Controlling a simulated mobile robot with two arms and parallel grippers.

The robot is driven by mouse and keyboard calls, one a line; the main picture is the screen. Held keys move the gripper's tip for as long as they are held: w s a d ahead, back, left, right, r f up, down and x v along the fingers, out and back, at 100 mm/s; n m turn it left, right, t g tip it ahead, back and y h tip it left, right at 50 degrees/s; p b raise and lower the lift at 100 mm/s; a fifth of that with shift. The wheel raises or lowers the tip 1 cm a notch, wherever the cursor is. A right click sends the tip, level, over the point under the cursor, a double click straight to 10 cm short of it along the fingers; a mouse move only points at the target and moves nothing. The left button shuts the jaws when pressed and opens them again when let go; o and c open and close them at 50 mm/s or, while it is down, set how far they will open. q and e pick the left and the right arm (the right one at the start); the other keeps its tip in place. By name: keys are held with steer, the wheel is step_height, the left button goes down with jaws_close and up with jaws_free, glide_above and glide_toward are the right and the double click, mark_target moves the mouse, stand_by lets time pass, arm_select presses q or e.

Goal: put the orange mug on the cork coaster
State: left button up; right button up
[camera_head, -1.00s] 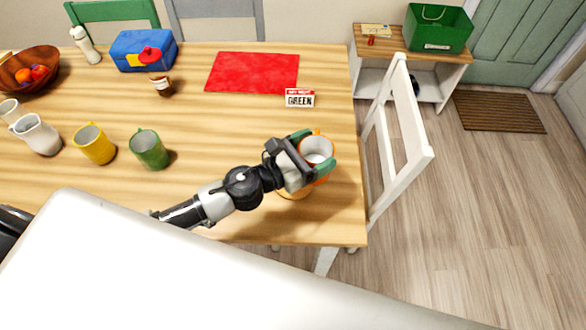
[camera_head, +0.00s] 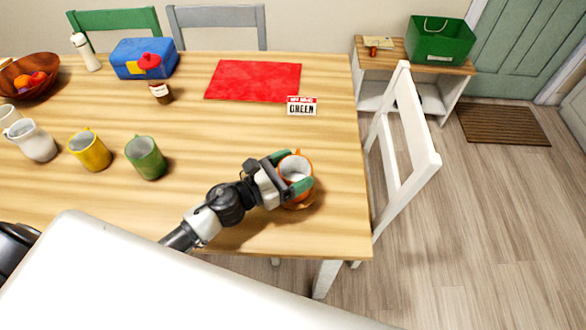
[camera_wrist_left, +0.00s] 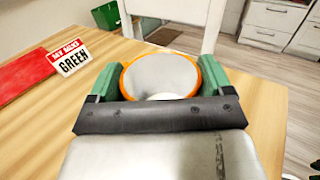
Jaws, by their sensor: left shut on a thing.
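My left gripper (camera_head: 293,171) is shut on the orange mug (camera_head: 297,158), with one green finger on each side of it. The mug is upright, white inside, near the right front corner of the table. In the left wrist view the mug (camera_wrist_left: 161,75) sits between the fingers, its rim facing the camera. My right gripper is not in view.
A green mug (camera_head: 146,158), a yellow mug (camera_head: 90,152) and a white jug (camera_head: 36,142) stand to the left. A sign reading GREEN (camera_head: 301,106) stands near the red mat (camera_head: 253,80). A white chair (camera_head: 395,150) is beside the table's right edge.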

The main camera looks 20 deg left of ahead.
arm_select(q)
steer(key=shift+f, duration=0.1)
steer(key=o, duration=1.3)
steer(key=shift+o, duration=0.2)
steer(key=shift+r, duration=0.2)
steer(key=b+v, duration=0.3)
steer(key=v, duration=0.8)
steer(key=shift+d+f, duration=0.1)
steer(key=shift+f, duration=0.1)
steer(key=shift+s+a+r, duration=0.15)
steer(key=shift+s+a, duration=0.25)
steer(key=shift+s, duration=0.05)
